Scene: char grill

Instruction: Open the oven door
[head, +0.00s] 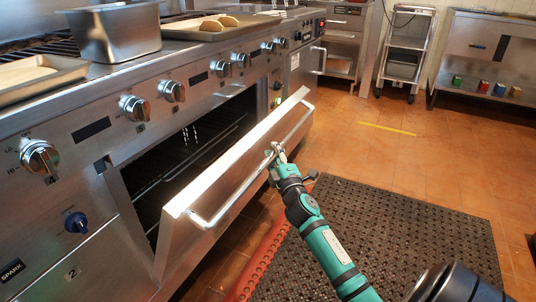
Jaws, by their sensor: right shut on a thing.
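The oven door (233,180) is partly open, tilted outward from the top, and the dark oven interior (185,150) with its racks shows behind it. A long metal bar handle (243,184) runs along the door's outer face. My right gripper (275,150) is shut on the handle, near its middle. The right arm reaches up to it from the lower right. My left gripper is not in the view.
The range top holds a metal pan (116,34) and trays, one with bread (219,23). Knobs (133,108) line the front panel. A black perforated mat (385,235) covers the floor before the oven. A wheeled cart (406,50) stands at the back; tiled floor there is clear.

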